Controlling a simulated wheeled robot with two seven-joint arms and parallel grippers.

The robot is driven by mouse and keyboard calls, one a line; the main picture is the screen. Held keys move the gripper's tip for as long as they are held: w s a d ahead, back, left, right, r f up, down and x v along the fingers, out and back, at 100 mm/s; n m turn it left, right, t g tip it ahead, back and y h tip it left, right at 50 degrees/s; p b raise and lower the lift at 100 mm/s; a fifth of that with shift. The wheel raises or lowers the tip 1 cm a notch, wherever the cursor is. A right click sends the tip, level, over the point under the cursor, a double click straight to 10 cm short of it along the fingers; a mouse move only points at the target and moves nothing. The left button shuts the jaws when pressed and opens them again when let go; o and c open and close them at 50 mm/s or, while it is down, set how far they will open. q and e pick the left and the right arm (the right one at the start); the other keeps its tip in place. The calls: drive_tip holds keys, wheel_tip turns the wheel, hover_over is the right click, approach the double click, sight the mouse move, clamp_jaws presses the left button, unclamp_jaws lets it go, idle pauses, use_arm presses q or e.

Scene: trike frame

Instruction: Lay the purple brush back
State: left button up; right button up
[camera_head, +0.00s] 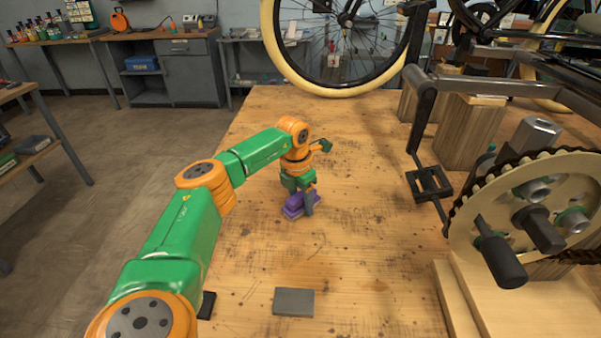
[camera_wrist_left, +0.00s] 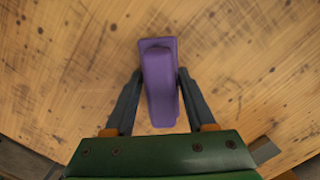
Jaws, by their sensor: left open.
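The purple brush (camera_head: 294,208) is on the wooden workbench, under my left gripper (camera_head: 300,205). In the left wrist view the brush (camera_wrist_left: 159,80) points away from the gripper and sits between the two dark fingers (camera_wrist_left: 157,90). The fingers are open, with a narrow gap visible on each side of the brush near the tips. The near end of the brush reaches toward the palm. I cannot tell whether the brush rests flat on the bench. My right gripper is not in view.
A grey block (camera_head: 294,302) and a small dark item (camera_head: 206,305) lie at the bench's front. The trike's chainring (camera_head: 535,215), crank and pedal (camera_head: 429,184) stand at the right. A wheel (camera_head: 345,45) stands at the back. The bench middle is clear.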

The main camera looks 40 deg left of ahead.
sight(299, 196)
use_arm(q)
drive_tip(key=shift+s+d+f, duration=0.15)
drive_tip(key=shift+f, duration=0.05)
drive_tip(key=r, duration=0.8)
drive_tip(key=r+p, duration=0.1)
drive_tip(key=r, duration=0.2)
drive_tip(key=shift+s+r, duration=0.4)
drive_tip(key=shift+r, duration=0.4)
